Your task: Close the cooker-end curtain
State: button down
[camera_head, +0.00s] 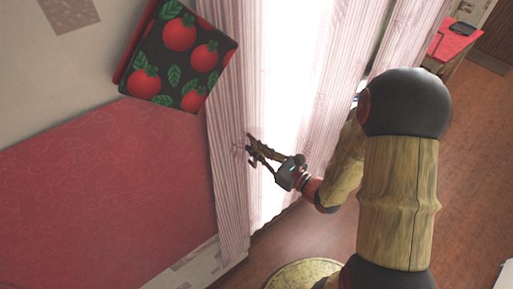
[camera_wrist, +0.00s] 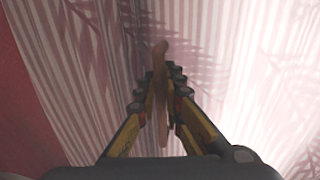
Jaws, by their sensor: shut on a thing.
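A pale pink striped curtain (camera_head: 225,130) hangs on the left side of a bright window gap (camera_head: 275,110). A second striped curtain (camera_head: 325,100) hangs on the right of the gap. My gripper (camera_head: 250,148) is at the inner edge of the left curtain, about halfway down its visible length. In the wrist view my gripper (camera_wrist: 160,80) is shut on a narrow brownish-pink strip (camera_wrist: 160,95) at this curtain (camera_wrist: 105,60). I cannot tell whether the strip is a fold or a pull. Leaf-like shadows fall on the cloth.
A red patterned counter (camera_head: 110,185) lies left of the left curtain. A dark tomato-patterned item (camera_head: 183,55) stands at its back, close to the curtain. A red-topped surface (camera_head: 458,48) is at the far right. Brown floor (camera_head: 465,170) is open at right. A round yellowish top (camera_head: 300,274) is below.

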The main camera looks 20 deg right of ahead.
jog(key=c, duration=2.2)
grip_release()
jog(key=shift+s+a, duration=0.15)
jog(key=shift+a, duration=0.15)
jog(key=shift+c, duration=0.2)
jog(key=shift+d, duration=0.1)
jog(key=shift+s+d, duration=0.15)
jog(key=v, duration=1.1)
jog(key=shift+s, duration=0.25)
jog(key=shift+d+f, duration=0.1)
jog(key=shift+d, duration=0.05)
